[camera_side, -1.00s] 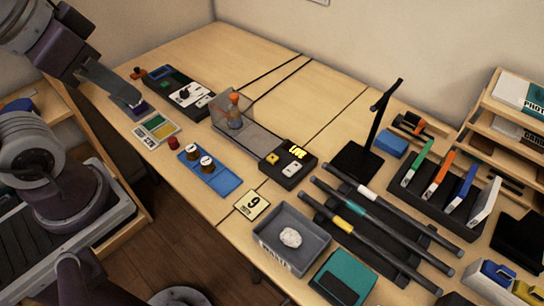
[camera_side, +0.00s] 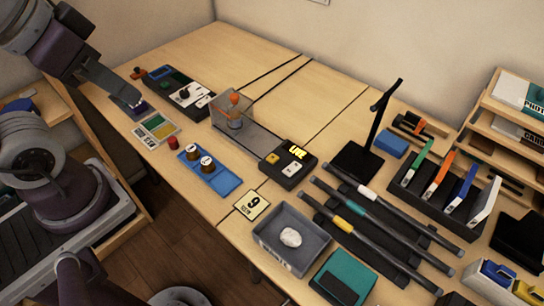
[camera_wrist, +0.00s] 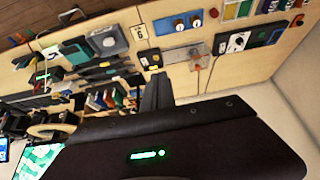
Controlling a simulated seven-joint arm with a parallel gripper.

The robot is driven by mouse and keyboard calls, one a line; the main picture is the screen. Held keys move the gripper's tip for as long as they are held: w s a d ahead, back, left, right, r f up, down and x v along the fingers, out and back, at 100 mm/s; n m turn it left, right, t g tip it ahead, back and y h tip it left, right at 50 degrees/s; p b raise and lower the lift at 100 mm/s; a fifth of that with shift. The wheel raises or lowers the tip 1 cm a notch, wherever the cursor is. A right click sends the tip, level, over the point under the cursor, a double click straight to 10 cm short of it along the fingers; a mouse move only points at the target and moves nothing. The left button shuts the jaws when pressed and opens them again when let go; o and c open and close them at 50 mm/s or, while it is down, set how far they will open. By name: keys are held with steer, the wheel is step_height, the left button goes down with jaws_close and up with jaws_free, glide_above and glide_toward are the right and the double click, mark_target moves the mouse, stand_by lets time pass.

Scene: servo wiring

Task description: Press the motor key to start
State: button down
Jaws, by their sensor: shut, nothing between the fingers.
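A black key box (camera_side: 286,170) with one yellow key (camera_side: 272,158) and one white key (camera_side: 293,168) sits mid-table in the side view, with a lit yellow LIVE sign (camera_side: 298,148) at its back. I cannot read which key is the motor key. A grey strip joins the box to a clear guard (camera_side: 232,112) around an orange-topped part (camera_side: 234,98). The key box also shows in the wrist view (camera_wrist: 150,59). My gripper (camera_side: 137,102) is shut and empty at the table's far left, well away from the key box. In the wrist view its dark fingers (camera_wrist: 157,92) cover part of the scene.
A blue tray with two knobs (camera_side: 221,181) lies in front of the guard. A dark control box (camera_side: 180,90) stands behind it, near my gripper. A tall black stand (camera_side: 357,160), rods and a grey bin (camera_side: 310,235) lie to the right. The back-middle table is mostly clear.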

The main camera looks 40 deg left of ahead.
steer(key=w+a+f+m+t+y, duration=0.1)
steer(key=w+m, duration=0.1)
steer(key=w, duration=0.4)
steer(key=w+a+f+m, duration=0.1)
steer(key=w+a+f, duration=0.1)
steer(key=w, duration=0.5)
steer(key=m+t+h, duration=0.2)
steer(key=m+h, duration=0.3)
steer(key=m, duration=0.6)
glide_above(269, 158)
step_height(269, 158, down, 21)
steer(key=shift+d+f, duration=0.1)
steer(key=shift+f, duration=0.05)
steer(key=shift+f, duration=4.4)
steer(key=shift+s, duration=0.1)
steer(key=shift+f, duration=0.4)
